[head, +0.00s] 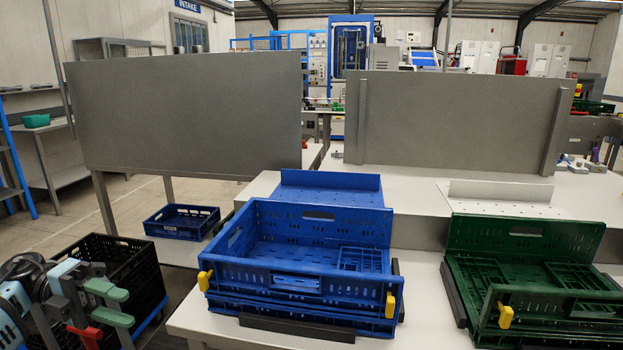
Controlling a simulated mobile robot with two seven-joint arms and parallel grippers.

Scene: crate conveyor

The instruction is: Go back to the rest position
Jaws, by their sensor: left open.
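My left gripper (122,306) is at the lower left, low in front of a black crate (142,268). Its fingers have green pads and a red part shows beside them. It is open, and nothing shows between the fingers. It is left of the worktable and apart from the blue crate (300,290). My right gripper is out of the picture.
The blue crate with yellow latches stands on the pale worktable (215,325), between dark guide strips. A green crate (525,235) stands at its right. A smaller blue crate (182,222) sits behind left. Grey panels (190,115) rise behind. Floor shows at left.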

